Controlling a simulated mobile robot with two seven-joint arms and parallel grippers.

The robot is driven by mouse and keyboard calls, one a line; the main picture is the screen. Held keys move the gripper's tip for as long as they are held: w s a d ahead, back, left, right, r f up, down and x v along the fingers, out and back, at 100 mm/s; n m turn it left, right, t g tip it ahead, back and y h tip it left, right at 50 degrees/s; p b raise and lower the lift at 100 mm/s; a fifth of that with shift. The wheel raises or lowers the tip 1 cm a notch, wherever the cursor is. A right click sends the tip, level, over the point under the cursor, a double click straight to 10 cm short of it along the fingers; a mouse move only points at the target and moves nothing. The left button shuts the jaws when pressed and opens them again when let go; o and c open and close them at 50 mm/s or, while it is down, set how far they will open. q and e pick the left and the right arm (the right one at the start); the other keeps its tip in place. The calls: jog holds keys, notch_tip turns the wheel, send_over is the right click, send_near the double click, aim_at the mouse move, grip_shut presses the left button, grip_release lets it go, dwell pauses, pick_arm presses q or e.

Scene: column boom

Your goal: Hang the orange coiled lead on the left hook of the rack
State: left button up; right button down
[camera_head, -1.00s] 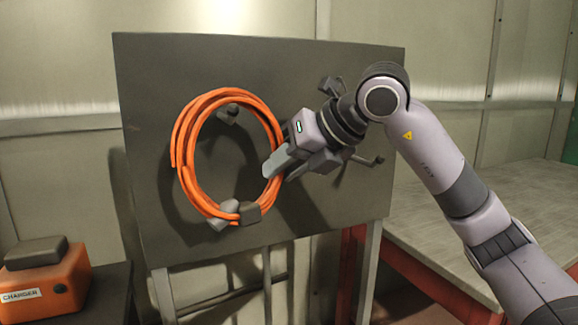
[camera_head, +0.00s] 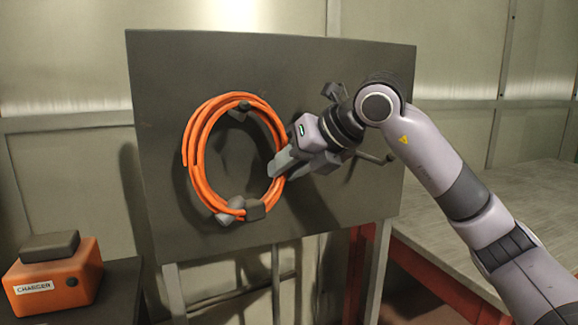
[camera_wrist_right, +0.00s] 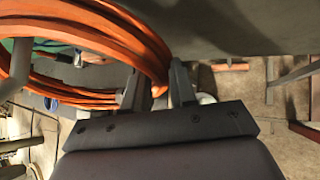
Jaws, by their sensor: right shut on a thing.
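The orange coiled lead (camera_head: 197,160) is a ring with grey ties at its bottom, held upright before the dark rack panel (camera_head: 350,60). My right gripper (camera_head: 279,167) is shut on the ring's right side. In the wrist view the orange strands (camera_wrist_right: 150,45) pass between the fingers of the right gripper (camera_wrist_right: 158,88). The grey left hook (camera_head: 240,110) shows inside the ring's opening, close under its top strands. I cannot tell whether the strands touch or rest on it. My left gripper is not in view.
Another hook (camera_head: 334,92) and a dark peg (camera_head: 388,158) show at the panel's right, by my right wrist. An orange charger box (camera_head: 60,285) stands on a dark surface at lower left. A grey-topped bench (camera_head: 470,205) stands on the right.

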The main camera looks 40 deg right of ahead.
jog(key=shift+f, duration=0.3)
jog(key=c, duration=0.8)
grip_release()
jog(key=shift+r, duration=0.1)
